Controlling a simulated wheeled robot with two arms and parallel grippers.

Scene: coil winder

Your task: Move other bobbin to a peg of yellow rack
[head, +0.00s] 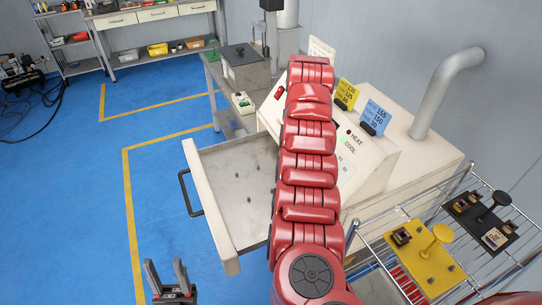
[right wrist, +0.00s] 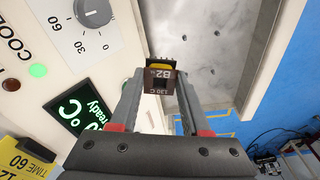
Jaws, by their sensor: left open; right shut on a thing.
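In the right wrist view my right gripper (right wrist: 161,98) is shut on a dark bobbin (right wrist: 160,84) with a brown face marked B2. Behind it is the grey drawer floor. In the head view my red right arm hides this gripper and bobbin. The yellow rack (head: 428,271) lies on a wire shelf at the right. It has a dark bobbin (head: 401,237) at its back left, a tall round-topped yellow post in the middle and a small stub near its front right. My left gripper (head: 166,270) is open and empty at the bottom, over the blue floor.
The cream machine (head: 352,152) has its drawer (head: 222,165) pulled out, with several small dark spots or stubs inside. Its green light by COOL is lit. A black rack (head: 507,218) with bobbins lies beside the yellow one on the wire shelf (head: 395,283).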

